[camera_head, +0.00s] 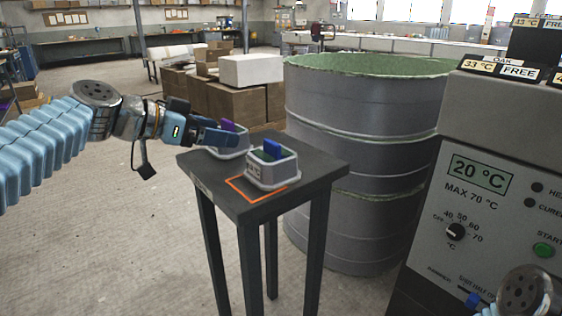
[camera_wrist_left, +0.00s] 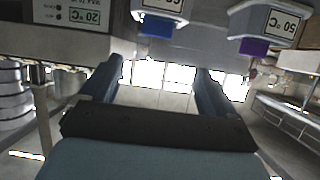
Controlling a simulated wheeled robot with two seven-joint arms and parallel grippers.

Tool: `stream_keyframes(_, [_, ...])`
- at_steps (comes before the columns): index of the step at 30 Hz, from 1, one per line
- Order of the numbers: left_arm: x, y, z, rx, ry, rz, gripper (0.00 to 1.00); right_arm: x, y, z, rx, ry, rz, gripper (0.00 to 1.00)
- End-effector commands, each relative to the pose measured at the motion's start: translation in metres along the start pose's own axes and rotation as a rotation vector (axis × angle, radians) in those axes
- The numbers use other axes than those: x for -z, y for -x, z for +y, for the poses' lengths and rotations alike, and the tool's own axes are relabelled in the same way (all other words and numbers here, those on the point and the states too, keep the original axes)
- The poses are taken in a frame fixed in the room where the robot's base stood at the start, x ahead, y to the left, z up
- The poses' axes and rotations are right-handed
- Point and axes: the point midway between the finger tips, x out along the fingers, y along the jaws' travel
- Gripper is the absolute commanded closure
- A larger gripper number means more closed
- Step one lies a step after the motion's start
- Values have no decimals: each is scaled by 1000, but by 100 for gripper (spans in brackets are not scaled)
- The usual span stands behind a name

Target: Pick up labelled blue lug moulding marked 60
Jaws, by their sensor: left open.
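The blue lug moulding (camera_head: 272,149) stands in a pale mould (camera_head: 272,174) near the right of the small dark table. In the left wrist view, which is upside down, the blue piece (camera_wrist_left: 158,26) shows at the top; its mould's label is cut off by the frame edge. A purple moulding (camera_head: 228,126) sits in a second mould behind and left, whose label reads 50 °C in the wrist view. My left gripper (camera_head: 222,135) is open and empty, its fingers close to the purple piece in the head view and left of the blue one. My right arm (camera_head: 520,295) shows partly at bottom right.
The dark table (camera_head: 215,185) bears an orange outline (camera_head: 245,195) in front of the blue piece's mould. A large grey drum (camera_head: 365,130) stands behind. A control cabinet (camera_head: 490,215) reading 20 °C stands at the right. The floor left of the table is clear.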

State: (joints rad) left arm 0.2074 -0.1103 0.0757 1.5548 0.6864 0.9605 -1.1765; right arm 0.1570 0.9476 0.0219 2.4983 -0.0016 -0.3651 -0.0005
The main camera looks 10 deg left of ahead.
Motion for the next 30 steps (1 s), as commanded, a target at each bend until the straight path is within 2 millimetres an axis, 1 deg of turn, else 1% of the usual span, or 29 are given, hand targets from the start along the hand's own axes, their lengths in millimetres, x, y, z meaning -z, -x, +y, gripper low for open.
stream_keyframes(1, [0, -11, 1, -5, 2, -3, 11, 0, 2, -2, 1, 1, -1, 57])
stream_keyframes(3, [0, -27, 1, -5, 2, -3, 11, -1, 4, -3, 2, 2, -2, 57])
stream_keyframes(6, [0, -47, 1, -4, 2, -2, 11, -1, 7, -5, 3, 3, -4, 57])
stream_keyframes(9, [0, -62, 1, -3, 2, -2, 11, -2, 8, -6, 4, 4, -5, 57])
stream_keyframes(14, [0, -74, 2, -3, 1, -2, 11, -2, 10, -7, 5, 5, -6, 57])
stream_keyframes(17, [-1, -88, 5, -4, 2, -4, 11, -2, 14, -10, 6, 6, -7, 57])
stream_keyframes(21, [-3, -111, 8, -4, 2, -3, 11, -2, 20, -12, 7, 7, -8, 57])
stream_keyframes(24, [-3, -120, 7, -2, 2, -2, 11, -2, 22, -13, 7, 7, -8, 57])
stream_keyframes(30, [-4, -122, 7, -1, 2, -1, 11, -2, 21, -13, 7, 7, -8, 57])
